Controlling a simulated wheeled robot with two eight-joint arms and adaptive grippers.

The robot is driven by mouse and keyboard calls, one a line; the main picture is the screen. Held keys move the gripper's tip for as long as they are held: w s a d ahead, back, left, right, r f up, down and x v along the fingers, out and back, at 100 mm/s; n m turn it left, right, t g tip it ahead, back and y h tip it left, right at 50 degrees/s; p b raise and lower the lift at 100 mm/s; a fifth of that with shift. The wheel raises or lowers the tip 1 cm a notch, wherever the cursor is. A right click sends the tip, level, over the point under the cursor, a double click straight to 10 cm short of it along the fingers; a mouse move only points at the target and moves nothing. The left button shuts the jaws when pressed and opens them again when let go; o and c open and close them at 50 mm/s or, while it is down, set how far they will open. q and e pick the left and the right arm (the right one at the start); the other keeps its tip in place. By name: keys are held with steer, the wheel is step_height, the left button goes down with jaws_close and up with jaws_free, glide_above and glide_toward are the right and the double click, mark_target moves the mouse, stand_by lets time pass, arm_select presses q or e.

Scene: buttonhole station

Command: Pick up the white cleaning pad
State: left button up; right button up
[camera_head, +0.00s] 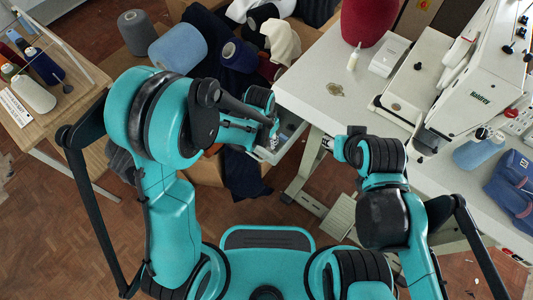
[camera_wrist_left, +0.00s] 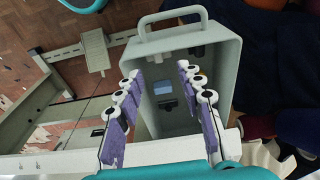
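I cannot make out the white cleaning pad for certain in either view. My left gripper (camera_wrist_left: 159,76) is open, its two purple-padded fingers spread wide with nothing between the pads. In the left wrist view they reach over a grey open box (camera_wrist_left: 222,70) with a handle on its far side. Inside the box a small dark device with a bluish panel (camera_wrist_left: 163,88) shows. In the head view my left gripper (camera_head: 272,122) is small and partly hidden by its arm. My right gripper (camera_head: 345,145) is near the white table's front edge; its fingers are not clear.
The white table (camera_head: 330,100) at right carries a sewing machine (camera_head: 480,95), a white box (camera_head: 390,57), a small bottle (camera_head: 353,57), a red cone (camera_head: 368,20) and a blue bag (camera_head: 512,185). Yarn cones and cloths pile up behind my left arm. A wooden table (camera_head: 60,110) stands left.

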mark_target(270, 150)
arm_select(q)
steer(key=shift+d+f, duration=0.15)
steer(key=shift+f, duration=0.3)
step_height(270, 150, down, 3)
steer(key=shift+d+r+b, duration=0.1)
steer(key=shift+r+b, duration=0.05)
steer(key=shift+b, duration=0.6)
steer(key=f+b, duration=0.2)
steer(key=f, duration=0.1)
steer(key=f+b, duration=0.1)
steer(key=f, duration=0.1)
steer(key=shift+w+d, duration=0.25)
steer(key=shift+w, duration=0.1)
steer(key=shift+r, duration=0.1)
jaws_close()
